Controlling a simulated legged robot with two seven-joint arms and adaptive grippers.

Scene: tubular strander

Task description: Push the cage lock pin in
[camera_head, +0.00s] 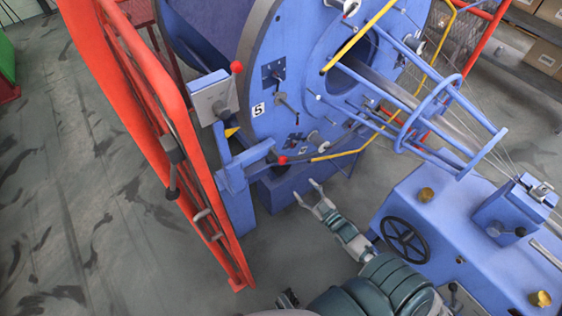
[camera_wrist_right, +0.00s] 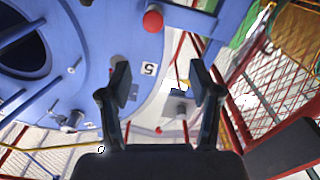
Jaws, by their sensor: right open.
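The cage lock pin seems to be the red-knobbed rod (camera_head: 282,160) at the blue bracket low beside the blue cage disc (camera_head: 300,60). Its red knob (camera_wrist_right: 153,20) shows large near the top of the right wrist view. How deep the pin sits is not clear. My right gripper (camera_head: 307,192) is open and empty, below and right of the knob in the head view and apart from it. Its two dark fingers (camera_wrist_right: 160,85) are spread in the wrist view. A dark part at the bottom edge of the head view may be my left gripper (camera_head: 288,299); its jaws are not readable.
A grey box with a red-knobbed lever (camera_head: 236,67) stands left of the disc. A red guard frame (camera_head: 180,140) runs along the left. A blue machine bed with a black handwheel (camera_head: 405,241) is at right. Yellow tubing (camera_head: 345,153) passes near the knob.

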